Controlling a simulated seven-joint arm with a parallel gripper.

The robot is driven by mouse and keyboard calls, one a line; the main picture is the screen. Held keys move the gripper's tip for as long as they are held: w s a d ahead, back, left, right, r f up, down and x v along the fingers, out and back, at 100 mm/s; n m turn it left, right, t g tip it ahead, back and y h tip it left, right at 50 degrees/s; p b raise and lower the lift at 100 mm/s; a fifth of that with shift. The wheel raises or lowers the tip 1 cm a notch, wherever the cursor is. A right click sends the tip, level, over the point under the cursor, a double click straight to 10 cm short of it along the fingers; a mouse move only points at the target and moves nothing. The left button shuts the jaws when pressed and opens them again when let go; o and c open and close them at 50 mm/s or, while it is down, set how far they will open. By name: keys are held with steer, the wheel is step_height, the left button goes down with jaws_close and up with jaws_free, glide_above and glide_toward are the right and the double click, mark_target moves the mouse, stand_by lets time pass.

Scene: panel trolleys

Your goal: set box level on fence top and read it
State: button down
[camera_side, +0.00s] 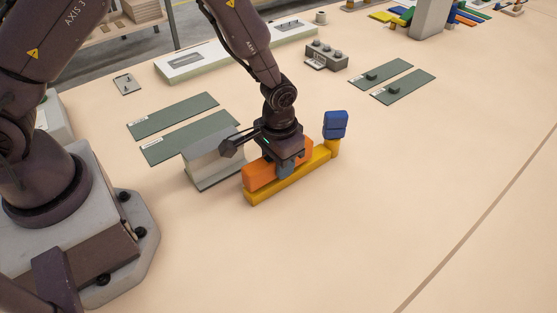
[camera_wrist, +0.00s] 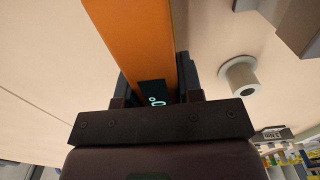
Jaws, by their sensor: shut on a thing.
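The orange box level (camera_side: 262,177) lies lengthwise along the top of the yellow fence (camera_side: 290,187) in the side view. It looks parallel to the fence; I cannot tell whether it touches all along. My gripper (camera_side: 286,168) points down and is shut on the middle of the level. In the wrist view the orange level (camera_wrist: 135,38) runs up the picture from between the fingers of my gripper (camera_wrist: 155,88). Its dark display (camera_wrist: 153,95) shows a lit "0°" turned sideways. Part of the display may be hidden by the gripper body.
A blue block (camera_side: 335,124) stands on a yellow post at the fence's far end. A grey channel-shaped piece (camera_side: 212,165) is close on the left, beside green panels (camera_side: 173,115). A grey block with knobs (camera_side: 326,54) stands behind. The table at front right is clear.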

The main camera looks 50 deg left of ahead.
steer(key=shift+f, duration=0.65)
stand_by(0.5)
steer(key=c, duration=0.7)
jaws_free()
steer(key=shift+r, duration=4)
